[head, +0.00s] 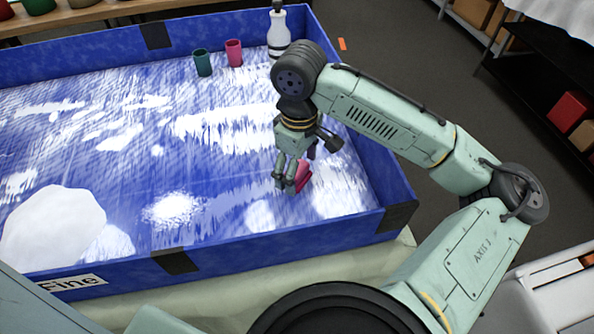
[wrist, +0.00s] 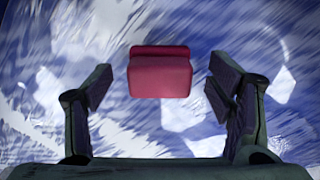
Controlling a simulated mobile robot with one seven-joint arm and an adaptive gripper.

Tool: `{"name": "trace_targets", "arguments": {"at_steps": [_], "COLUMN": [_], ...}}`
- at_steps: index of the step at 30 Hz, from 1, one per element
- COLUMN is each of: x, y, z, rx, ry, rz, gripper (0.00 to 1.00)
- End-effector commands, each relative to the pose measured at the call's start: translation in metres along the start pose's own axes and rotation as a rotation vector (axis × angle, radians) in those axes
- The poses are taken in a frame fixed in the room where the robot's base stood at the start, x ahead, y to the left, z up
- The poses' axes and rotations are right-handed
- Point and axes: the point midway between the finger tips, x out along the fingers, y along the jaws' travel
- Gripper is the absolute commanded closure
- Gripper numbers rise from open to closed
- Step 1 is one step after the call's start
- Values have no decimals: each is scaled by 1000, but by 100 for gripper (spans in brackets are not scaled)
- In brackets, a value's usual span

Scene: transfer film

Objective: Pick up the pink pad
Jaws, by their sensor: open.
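The pink pad (wrist: 160,76) is a small block with a ridge along its far edge. In the wrist view it lies on the blue and white surface, centred between the two fingers and a little beyond their tips. In the head view the pad (head: 303,178) shows in part beside my gripper (head: 290,186), whose fingers hide some of it. My gripper also shows in the wrist view (wrist: 157,84), with its fingers spread wide on either side of the pad. It is open and empty, and I see no contact with the pad.
A shallow blue tray (head: 290,240) with raised walls surrounds the pad. A white bottle (head: 279,35), a pink cup (head: 234,53) and a teal cup (head: 202,63) stand at its far side. A large white lump (head: 52,228) lies at the left. The tray's middle is clear of upright objects.

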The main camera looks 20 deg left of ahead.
Motion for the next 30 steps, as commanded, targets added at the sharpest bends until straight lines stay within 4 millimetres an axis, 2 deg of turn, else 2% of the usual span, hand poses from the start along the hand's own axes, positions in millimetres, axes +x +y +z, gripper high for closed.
{"name": "trace_targets", "arguments": {"at_steps": [3,10,30], "x": [9,10,10], "y": [0,0,0], "z": [0,0,0], "rx": [0,0,0], "ry": [0,1,1], "rz": [0,1,1], "gripper": [25,25,70]}}
